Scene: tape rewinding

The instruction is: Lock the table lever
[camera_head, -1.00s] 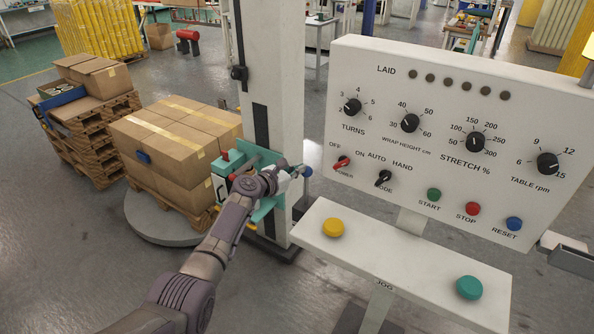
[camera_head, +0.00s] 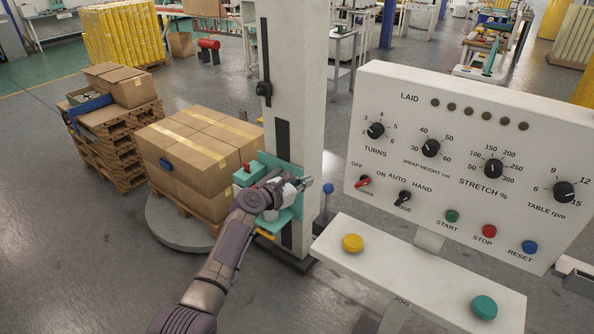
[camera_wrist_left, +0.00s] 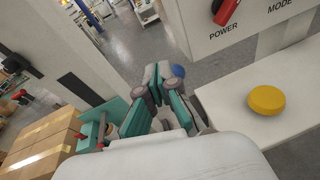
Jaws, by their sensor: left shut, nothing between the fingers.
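A lever with a blue ball knob (camera_head: 328,188) stands beside the foot of the white column, left of the control panel. I take it for the table lever; its lower end is hard to make out. My left gripper (camera_head: 306,183) is shut and empty, just left of the knob with a small gap in the head view. The round grey turntable (camera_head: 160,222) carries a pallet of cartons. My right gripper is not in view.
The control panel (camera_head: 470,150) and its jog shelf (camera_head: 420,275), with yellow and teal buttons, stand close on the right. The white column (camera_head: 298,90) with its teal carriage (camera_head: 297,213) is behind my left gripper. Open floor lies at lower left.

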